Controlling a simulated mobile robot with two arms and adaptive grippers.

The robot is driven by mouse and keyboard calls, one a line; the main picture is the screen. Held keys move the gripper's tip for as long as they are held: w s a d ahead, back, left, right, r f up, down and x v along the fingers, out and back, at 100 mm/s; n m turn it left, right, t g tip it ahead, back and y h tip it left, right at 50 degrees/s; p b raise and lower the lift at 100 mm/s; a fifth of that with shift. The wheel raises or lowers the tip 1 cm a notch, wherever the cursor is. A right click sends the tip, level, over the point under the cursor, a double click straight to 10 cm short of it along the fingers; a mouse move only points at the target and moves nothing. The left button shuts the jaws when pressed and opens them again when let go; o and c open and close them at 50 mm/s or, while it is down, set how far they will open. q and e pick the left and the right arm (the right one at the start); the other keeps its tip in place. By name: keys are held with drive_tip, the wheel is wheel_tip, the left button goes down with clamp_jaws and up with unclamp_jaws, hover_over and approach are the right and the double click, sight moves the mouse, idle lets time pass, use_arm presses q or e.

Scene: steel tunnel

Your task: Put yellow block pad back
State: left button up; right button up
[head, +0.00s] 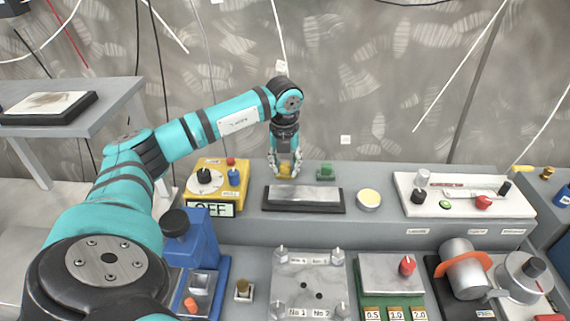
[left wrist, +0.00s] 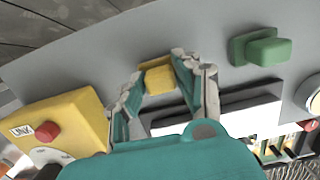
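The yellow block pad (left wrist: 160,77) is a small yellow block between the fingertips of my left gripper (left wrist: 158,70). The fingers lie close against both of its sides and hide part of it. In the head view the left gripper (head: 285,170) points straight down behind the dark tray, with the yellow block (head: 287,171) showing at its tips. The block is at or just above the grey bench surface; any gap under it is hard to see. My right gripper is not in view.
A green block (head: 327,171) stands just right of the yellow one.

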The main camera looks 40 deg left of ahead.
sight(285, 175)
use_arm(q)
drive_tip(key=shift+o, duration=1.3)
drive_tip(key=shift+r, duration=0.45)
wheel_tip(285, 175, up, 11)
drive_tip(key=s+b, duration=0.1)
drive_tip(key=shift+d+r, duration=0.2)
drive_tip(key=shift+d, duration=0.25)
